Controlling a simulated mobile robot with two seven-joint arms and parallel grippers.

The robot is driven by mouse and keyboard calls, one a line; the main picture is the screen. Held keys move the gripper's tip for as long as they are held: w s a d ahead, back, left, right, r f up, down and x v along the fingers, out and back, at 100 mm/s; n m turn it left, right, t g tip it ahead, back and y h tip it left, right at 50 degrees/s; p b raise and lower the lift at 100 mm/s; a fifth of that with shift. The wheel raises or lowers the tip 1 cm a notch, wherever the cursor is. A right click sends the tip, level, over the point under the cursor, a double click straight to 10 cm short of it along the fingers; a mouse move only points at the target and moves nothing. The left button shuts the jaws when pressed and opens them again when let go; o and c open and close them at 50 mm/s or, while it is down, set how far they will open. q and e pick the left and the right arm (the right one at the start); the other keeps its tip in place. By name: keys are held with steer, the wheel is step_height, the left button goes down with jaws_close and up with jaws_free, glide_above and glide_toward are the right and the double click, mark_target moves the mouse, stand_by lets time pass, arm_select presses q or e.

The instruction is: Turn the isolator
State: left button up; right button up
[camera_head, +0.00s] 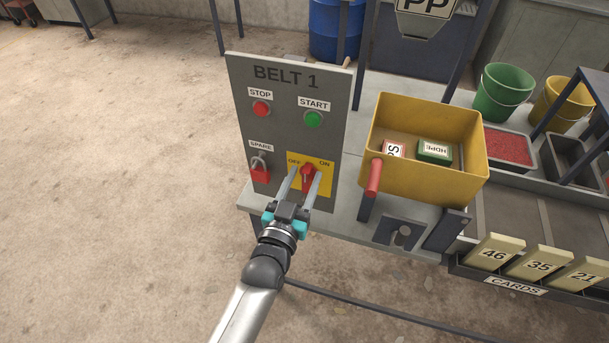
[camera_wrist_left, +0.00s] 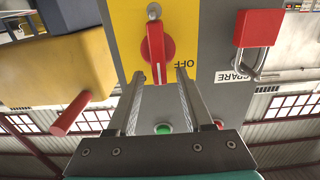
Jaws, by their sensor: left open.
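The isolator is a red knob (camera_head: 308,171) on a yellow plate (camera_head: 327,187) low on the grey BELT 1 panel (camera_head: 277,132). OFF is printed to its left and ON to its right. My left gripper (camera_head: 305,174) is open, with a finger on either side of the knob. In the left wrist view, which is upside down, the knob (camera_wrist_left: 155,45) has its white-marked end between the fingertips (camera_wrist_left: 159,75), with gaps beside it. The knob stands roughly upright, and that finger hides the ON label there. My right gripper is not in view.
A red padlock (camera_head: 260,172) hangs at SPARE, left of the isolator. Red STOP (camera_head: 261,108) and green START (camera_head: 313,118) buttons sit above. A yellow bin (camera_head: 430,178) with a red handle (camera_head: 374,177) stands close on the right. The floor at left is clear.

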arm_select(q)
steer(key=shift+w+d, duration=0.15)
steer(key=shift+w, duration=0.3)
jaws_close()
stand_by(0.4)
